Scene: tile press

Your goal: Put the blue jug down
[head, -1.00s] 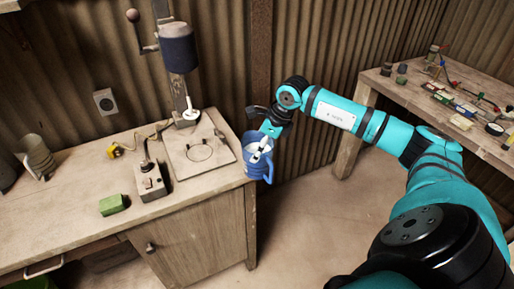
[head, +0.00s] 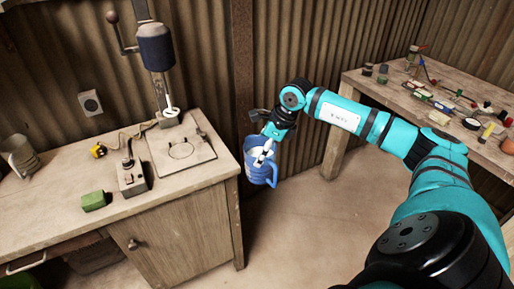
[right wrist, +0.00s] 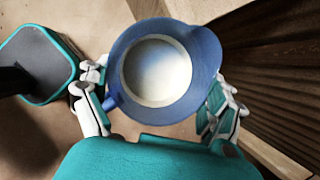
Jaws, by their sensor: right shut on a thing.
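The blue jug (head: 257,168) hangs upright in my right gripper (head: 265,150), in the air just right of the left workbench's end. In the right wrist view the jug (right wrist: 205,50) is seen from above, with a pale interior. The fingers of the right gripper (right wrist: 160,112) lie on either side of it, shut on it. The jug's base is hidden in that view. My left gripper is not in view.
The left workbench (head: 60,185) carries a press (head: 157,55), a control box (head: 131,175), a green block (head: 93,201) and a grey jug (head: 22,152). The right workbench (head: 375,88) holds many small items; its near left corner looks clear. Open floor lies between them.

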